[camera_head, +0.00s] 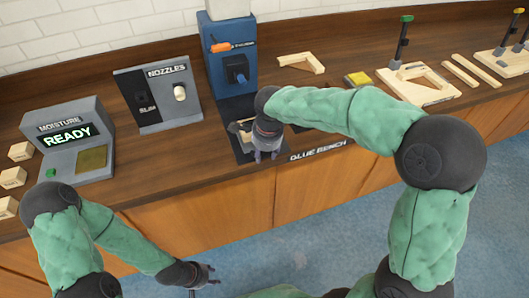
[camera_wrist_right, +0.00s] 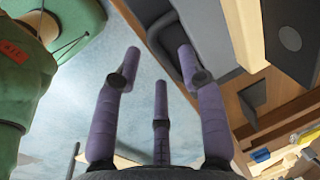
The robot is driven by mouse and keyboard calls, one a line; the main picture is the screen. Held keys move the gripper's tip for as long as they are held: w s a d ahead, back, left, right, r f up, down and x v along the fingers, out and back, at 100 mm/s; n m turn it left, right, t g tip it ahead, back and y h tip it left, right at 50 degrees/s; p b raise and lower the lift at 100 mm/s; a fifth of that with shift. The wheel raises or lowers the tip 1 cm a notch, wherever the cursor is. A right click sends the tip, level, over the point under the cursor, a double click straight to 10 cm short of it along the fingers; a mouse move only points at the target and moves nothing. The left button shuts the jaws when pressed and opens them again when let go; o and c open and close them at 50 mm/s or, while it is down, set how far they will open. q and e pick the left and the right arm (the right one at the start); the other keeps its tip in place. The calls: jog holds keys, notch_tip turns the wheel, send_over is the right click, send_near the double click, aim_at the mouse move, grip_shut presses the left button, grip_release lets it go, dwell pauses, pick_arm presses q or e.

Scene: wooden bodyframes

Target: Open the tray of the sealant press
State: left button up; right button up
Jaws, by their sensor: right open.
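The sealant press (camera_head: 229,75) is a blue upright machine with a white top and an orange-handled tool on its front. Its dark tray (camera_head: 243,152) is at the base, with a light wooden piece on it, partly hidden by my right arm. My right gripper (camera_head: 265,156) is at the tray's front edge, fingers pointing down. In the right wrist view its purple fingers (camera_wrist_right: 160,60) are spread, with a dark rounded handle (camera_wrist_right: 160,35) close to the fingertips; contact cannot be told. My left gripper (camera_head: 212,275) is open and empty, low in front of the bench.
The nozzle stand (camera_head: 158,97) and the moisture unit (camera_head: 68,140) reading READY stand left of the press. Wooden blocks (camera_head: 14,177) lie at the far left. A wooden frame (camera_head: 301,63), a yellow sponge-like block (camera_head: 357,79) and a clamp fixture (camera_head: 420,86) are to the right.

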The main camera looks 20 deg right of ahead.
notch_tip(320, 180, up, 11)
jog(key=s, duration=0.2)
jog(key=shift+s, duration=0.1)
dwell(0.5)
